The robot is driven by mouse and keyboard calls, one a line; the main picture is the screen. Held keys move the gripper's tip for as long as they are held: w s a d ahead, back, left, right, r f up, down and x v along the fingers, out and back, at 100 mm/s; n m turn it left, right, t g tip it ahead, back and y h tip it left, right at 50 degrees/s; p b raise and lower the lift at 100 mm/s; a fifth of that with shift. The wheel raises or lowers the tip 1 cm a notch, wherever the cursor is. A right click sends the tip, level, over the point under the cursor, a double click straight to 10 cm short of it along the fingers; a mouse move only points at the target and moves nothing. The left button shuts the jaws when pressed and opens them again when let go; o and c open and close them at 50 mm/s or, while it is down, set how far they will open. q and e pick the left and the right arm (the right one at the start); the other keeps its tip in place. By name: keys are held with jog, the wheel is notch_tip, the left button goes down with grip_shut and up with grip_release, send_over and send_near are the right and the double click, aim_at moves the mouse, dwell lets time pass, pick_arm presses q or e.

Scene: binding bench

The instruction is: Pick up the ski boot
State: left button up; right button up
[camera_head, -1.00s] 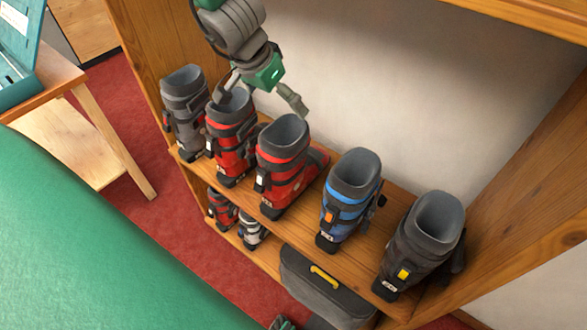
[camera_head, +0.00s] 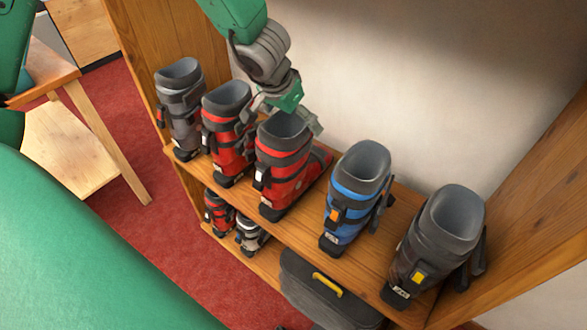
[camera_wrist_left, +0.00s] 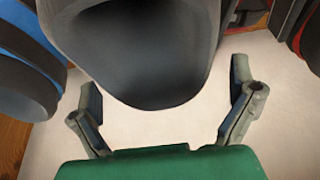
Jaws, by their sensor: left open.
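A row of ski boots stands upright on the upper shelf board. From the left they are a grey boot (camera_head: 181,115), a red and black boot (camera_head: 226,150), a middle red boot (camera_head: 284,170), a blue boot (camera_head: 351,205) and a dark grey boot (camera_head: 435,245) with a yellow buckle. My left gripper (camera_head: 281,118) is open at the top of the middle red boot, its fingers to either side of the grey cuff. In the left wrist view the dark cuff (camera_wrist_left: 140,50) reaches between the spread fingers, and nothing is gripped. My right gripper is not in view.
The lower shelf holds a small red boot (camera_head: 219,212), a black and white boot (camera_head: 251,236) and a dark case (camera_head: 320,295) with a yellow handle. Wooden side panels bound the shelf left and right. The neighbouring boots stand close to the gripper.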

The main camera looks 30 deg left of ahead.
pick_arm(q)
jog(key=shift+r, duration=0.1)
jog(key=c, duration=1.3)
jog(key=shift+d+r, duration=0.1)
jog(key=shift+d, duration=0.15)
jog(key=shift+c, duration=0.5)
jog(key=shift+r, duration=0.1)
